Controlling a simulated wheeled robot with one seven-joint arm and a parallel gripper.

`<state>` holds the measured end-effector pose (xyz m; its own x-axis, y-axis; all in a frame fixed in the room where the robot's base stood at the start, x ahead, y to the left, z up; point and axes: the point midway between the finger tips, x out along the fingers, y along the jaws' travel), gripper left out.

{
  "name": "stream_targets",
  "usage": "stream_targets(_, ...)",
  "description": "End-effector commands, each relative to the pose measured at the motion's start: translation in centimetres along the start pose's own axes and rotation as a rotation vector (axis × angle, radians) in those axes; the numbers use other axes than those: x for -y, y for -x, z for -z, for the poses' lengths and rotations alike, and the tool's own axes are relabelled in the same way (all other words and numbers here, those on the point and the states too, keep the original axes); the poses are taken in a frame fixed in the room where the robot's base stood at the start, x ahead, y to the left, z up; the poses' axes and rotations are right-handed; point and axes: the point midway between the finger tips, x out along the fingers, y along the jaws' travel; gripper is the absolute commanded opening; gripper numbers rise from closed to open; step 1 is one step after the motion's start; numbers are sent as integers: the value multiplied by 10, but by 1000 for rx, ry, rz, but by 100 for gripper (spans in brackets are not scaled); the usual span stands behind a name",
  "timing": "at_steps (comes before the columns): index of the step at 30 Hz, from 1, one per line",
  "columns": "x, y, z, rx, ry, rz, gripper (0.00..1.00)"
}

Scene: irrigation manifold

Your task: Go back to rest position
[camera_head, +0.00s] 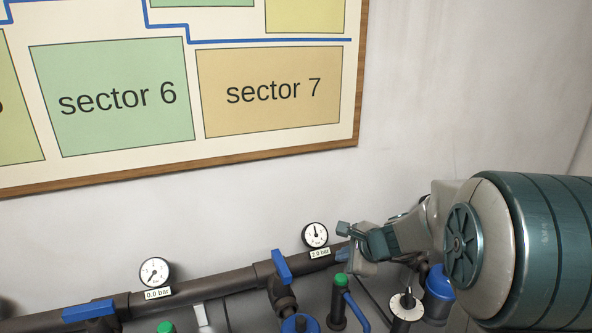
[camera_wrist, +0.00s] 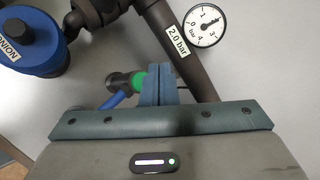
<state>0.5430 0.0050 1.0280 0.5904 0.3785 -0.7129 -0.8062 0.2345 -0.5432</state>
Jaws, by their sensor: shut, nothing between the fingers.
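My gripper (camera_head: 350,243) is at the right of the head view, close to the pipe and just right of the 2.0 bar gauge (camera_head: 315,235). In the wrist view its two blue-grey fingers (camera_wrist: 158,70) are together with nothing between them. Behind them are a green-topped valve (camera_wrist: 139,81) with a blue lever and the dark pipe (camera_wrist: 180,50). The same gauge (camera_wrist: 206,26) shows at the upper right of the wrist view. My arm hides the right end of the pipe in the head view.
The dark pipe (camera_head: 225,283) runs along the wall with blue handles (camera_head: 281,266) and a second gauge (camera_head: 154,271) reading 0.0 bar. The wall above the pipe is clear below the framed sector map (camera_head: 130,178).

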Motion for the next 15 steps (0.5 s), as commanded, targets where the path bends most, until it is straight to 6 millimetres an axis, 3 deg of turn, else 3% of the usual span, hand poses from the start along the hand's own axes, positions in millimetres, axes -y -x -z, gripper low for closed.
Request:
stream_targets(3, -25, 25, -27, 20, 254, -67, 0)
stream_targets(7, -66, 57, -47, 34, 597, -173, 0)
stream_targets(11, -107, 89, -54, 34, 929, -289, 0)
stream_targets(15, -146, 123, -46, 16, 1262, -424, 0)
